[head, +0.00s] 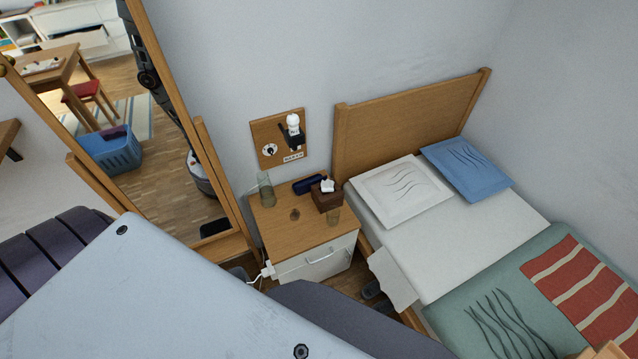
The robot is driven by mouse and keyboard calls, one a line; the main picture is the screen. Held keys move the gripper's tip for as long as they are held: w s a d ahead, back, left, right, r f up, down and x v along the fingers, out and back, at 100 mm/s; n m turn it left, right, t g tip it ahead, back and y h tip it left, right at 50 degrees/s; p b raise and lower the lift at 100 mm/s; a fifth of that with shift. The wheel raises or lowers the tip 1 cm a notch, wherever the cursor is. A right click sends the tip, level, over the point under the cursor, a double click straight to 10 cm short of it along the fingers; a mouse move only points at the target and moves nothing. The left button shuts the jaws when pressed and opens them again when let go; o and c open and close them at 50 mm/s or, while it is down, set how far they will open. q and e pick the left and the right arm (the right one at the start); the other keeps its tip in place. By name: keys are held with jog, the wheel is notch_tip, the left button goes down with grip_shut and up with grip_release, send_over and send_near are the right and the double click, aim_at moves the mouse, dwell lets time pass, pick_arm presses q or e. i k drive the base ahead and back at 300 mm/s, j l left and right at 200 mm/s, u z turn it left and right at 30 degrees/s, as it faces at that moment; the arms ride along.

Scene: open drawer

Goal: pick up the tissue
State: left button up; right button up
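A white tissue (328,186) sticks up from the top of a dark brown tissue box (326,200). The box stands on the wooden top of a small nightstand (290,229), near its right back side, beside the bed. The nightstand has a white front with a handle (322,257), and its drawer looks shut. Neither of my grippers can be made out in the head view.
A dark blue object (307,184), a glass (265,190) and a small brown round item (295,214) share the nightstand top. The bed (450,235) stands right of it, a tall mirror (165,120) left. A large pale panel (150,300) blocks the foreground.

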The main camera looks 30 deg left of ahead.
aim_at(327, 185)
jog(key=i+j+u, duration=0.1)
jog(key=u, duration=0.7)
